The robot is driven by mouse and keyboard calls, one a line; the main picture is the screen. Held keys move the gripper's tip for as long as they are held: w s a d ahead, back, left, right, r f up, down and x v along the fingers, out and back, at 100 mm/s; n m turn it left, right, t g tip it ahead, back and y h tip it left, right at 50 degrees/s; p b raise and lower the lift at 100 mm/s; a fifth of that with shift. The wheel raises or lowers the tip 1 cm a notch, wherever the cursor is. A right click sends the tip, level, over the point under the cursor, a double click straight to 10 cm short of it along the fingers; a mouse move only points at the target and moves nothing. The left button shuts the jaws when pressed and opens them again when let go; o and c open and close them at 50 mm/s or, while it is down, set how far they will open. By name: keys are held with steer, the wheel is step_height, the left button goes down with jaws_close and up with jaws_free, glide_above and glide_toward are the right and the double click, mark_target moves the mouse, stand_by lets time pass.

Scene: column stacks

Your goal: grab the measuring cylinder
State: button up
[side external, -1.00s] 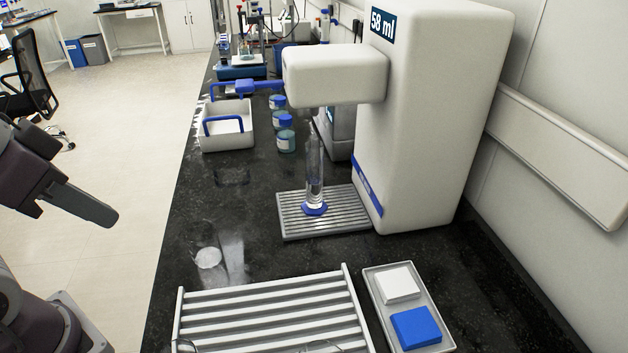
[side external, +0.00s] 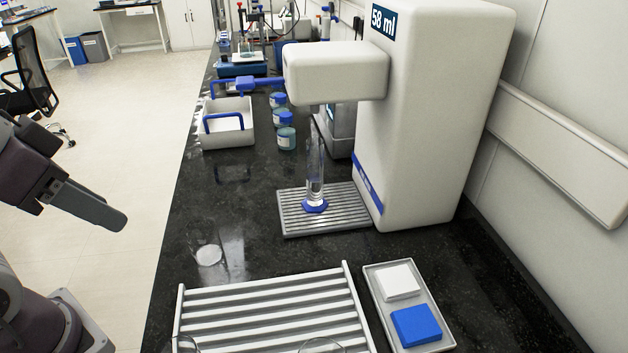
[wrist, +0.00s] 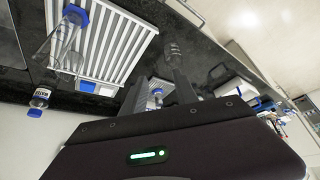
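The measuring cylinder (side external: 315,170) is a tall clear tube with a blue foot. It stands upright on the ribbed grey drip tray (side external: 290,221), under the white head of the dispenser (side external: 430,120), whose display reads 58 ml. My gripper (side external: 112,216) is at the left in the side view, beyond the bench's left edge and well apart from the cylinder. In the wrist view my gripper (wrist: 158,84) shows two dark fingers with a gap between them. A small ribbed tray and a blue part show in that gap, probably the drip tray and cylinder foot. I see nothing held.
A white slatted rack (side external: 265,310) lies at the front of the bench, with glass rims at its near edge. Beside it is a grey tray (side external: 378,299) with white and blue blocks. Capped bottles (side external: 286,132) and a blue-handled white carrier (side external: 228,136) stand behind.

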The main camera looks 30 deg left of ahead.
steer(key=o, duration=0.4)
steer(key=shift+c, duration=0.2)
steer(key=w+a+t, duration=0.1)
steer(key=w, duration=1.1)
steer(key=m+t, duration=0.2)
glide_toward(308, 185)
steer(key=s+a+r, duration=0.5)
steer(key=a, duration=0.1)
steer(key=w+d+f+t+h, duration=0.1)
steer(key=w+d+f, duration=0.1)
steer(key=w+f, duration=0.1)
steer(key=w+d+f+m+t+h, duration=0.1)
steer(key=w+d+f+h, duration=0.1)
steer(key=w+f, duration=0.2)
steer(key=w+d+f+m+t+h, duration=0.1)
steer(key=w+f, duration=0.3)
steer(key=f, duration=0.1)
steer(key=shift+w+d+h, duration=0.15)
steer(key=shift+d+h, duration=0.25)
steer(key=shift+w+d+f+m+t, duration=0.1)
steer(key=shift+w+m+t, duration=0.1)
steer(key=shift+m+t, duration=0.15)
steer(key=shift+h, duration=0.3)
steer(key=shift+x, duration=2.45)
